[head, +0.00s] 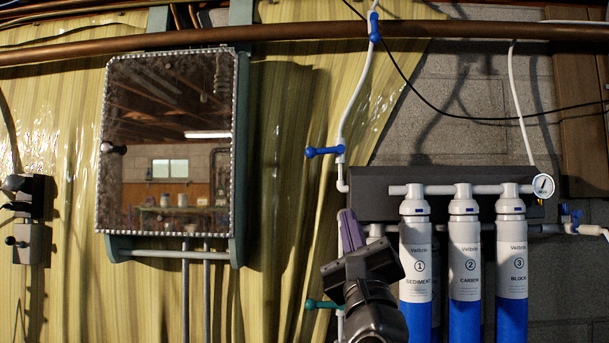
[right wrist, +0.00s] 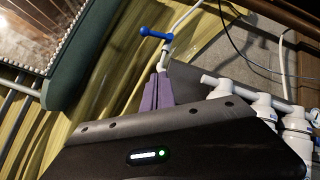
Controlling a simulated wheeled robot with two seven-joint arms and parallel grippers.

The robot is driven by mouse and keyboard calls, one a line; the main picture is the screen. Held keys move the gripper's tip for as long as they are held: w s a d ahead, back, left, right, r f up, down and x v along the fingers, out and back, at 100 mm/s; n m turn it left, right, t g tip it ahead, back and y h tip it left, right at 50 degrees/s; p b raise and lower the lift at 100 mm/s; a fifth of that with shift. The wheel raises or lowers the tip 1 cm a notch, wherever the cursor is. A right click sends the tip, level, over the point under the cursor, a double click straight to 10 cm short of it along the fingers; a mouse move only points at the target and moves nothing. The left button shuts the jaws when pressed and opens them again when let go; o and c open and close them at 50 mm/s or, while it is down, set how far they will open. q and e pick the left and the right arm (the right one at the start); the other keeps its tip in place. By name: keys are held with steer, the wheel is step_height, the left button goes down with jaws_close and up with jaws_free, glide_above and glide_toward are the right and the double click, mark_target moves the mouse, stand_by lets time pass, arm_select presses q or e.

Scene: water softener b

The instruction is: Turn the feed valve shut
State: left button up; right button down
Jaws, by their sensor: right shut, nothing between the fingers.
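A blue lever valve (head: 323,152) sits on the white feed tube (head: 342,130) left of the filter unit, its handle pointing left, across the tube. It also shows in the right wrist view (right wrist: 155,35), just beyond the fingertips. My right gripper (head: 351,213) is below and slightly right of this lever, apart from it in the picture. Its purple fingers (right wrist: 163,77) are closed together and empty. A teal lever (head: 322,304) lies lower left of the gripper, and another blue lever (head: 374,27) is at the top pipe. My left gripper is not in view.
Three blue and white filter cartridges (head: 464,265) stand right of my gripper under a dark bracket (head: 375,185). A pressure gauge (head: 543,186) and a blue tap (head: 570,214) are farther right. A mirrored cabinet (head: 170,145) hangs at left. A copper pipe (head: 250,40) crosses above.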

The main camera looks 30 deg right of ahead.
mark_target(325, 151)
steer(key=y, duration=0.1)
steer(key=a+t+y, duration=0.1)
steer(key=w+a+m, duration=0.1)
steer(key=shift+a+f+y, duration=0.2)
steer(key=shift+f+y, duration=0.05)
steer(key=shift+y, duration=0.15)
steer(key=shift+w, duration=0.1)
steer(key=shift+r, duration=0.1)
steer(key=s+a+r+p+x, duration=0.1)
steer(key=r+p+x, duration=0.1)
steer(key=p+x, duration=0.7)
steer(key=x, duration=0.3)
steer(key=shift+a+r, duration=0.3)
steer(key=shift+r, duration=0.05)
